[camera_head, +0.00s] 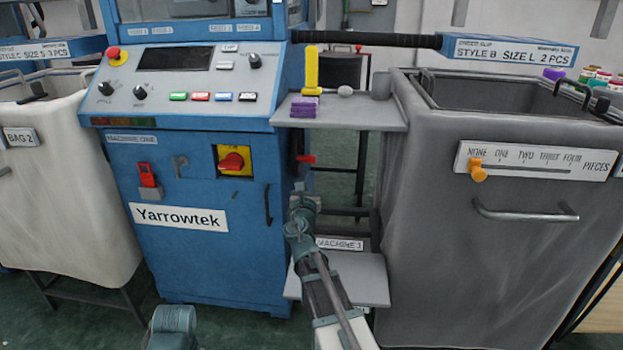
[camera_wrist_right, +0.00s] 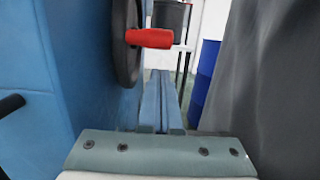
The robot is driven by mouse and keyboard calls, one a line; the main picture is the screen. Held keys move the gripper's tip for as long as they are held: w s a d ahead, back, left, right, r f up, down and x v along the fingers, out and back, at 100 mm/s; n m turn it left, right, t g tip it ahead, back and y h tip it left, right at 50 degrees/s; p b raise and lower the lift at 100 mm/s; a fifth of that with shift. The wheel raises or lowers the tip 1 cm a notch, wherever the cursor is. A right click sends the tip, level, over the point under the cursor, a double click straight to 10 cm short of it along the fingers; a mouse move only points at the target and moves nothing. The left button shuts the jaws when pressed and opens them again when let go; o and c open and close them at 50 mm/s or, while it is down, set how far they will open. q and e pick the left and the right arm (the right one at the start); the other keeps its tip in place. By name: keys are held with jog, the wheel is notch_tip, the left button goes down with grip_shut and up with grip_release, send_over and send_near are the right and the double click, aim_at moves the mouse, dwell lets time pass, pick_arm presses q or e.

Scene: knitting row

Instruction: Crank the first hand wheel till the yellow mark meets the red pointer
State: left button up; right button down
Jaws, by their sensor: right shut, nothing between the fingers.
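The hand wheel (camera_wrist_right: 126,42) is a dark rim on the right side of the blue machine one (camera_head: 175,260). It is seen almost edge-on, with a red crank handle (camera_wrist_right: 150,38) sticking out to the right. In the head view the red handle (camera_head: 306,159) shows just below the grey shelf. My right gripper (camera_head: 303,202) is below the handle in the head view. Its fingers (camera_wrist_right: 163,82) are together and empty in the wrist view, apart from the handle. I cannot make out a yellow mark or a red pointer on the wheel.
A grey shelf (camera_head: 350,122) with a yellow upright piece (camera_head: 311,70) and purple blocks (camera_head: 303,106) overhangs the wheel. A large grey bag (camera_head: 440,260) bounds the gap on the right. A lower shelf (camera_head: 365,280) and a blue drum (camera_wrist_right: 206,75) are also near.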

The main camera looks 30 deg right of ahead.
jog(key=v, duration=1.1)
pick_arm(q)
notch_tip(320, 180, up, 12)
jog(key=p, duration=1.3)
pick_arm(e)
notch_tip(320, 180, up, 12)
jog(key=w+d+n, duration=0.1)
jog(key=n, duration=1.5)
jog(key=w+d+n+g, duration=0.1)
jog(key=w+n, duration=0.1)
jog(key=n, duration=1.5)
jog(key=shift+d+f+g+h, duration=0.2)
jog(key=shift+d+g+h, duration=0.1)
jog(key=shift+d, duration=0.05)
pick_arm(q)
jog(key=shift+f, duration=0.1)
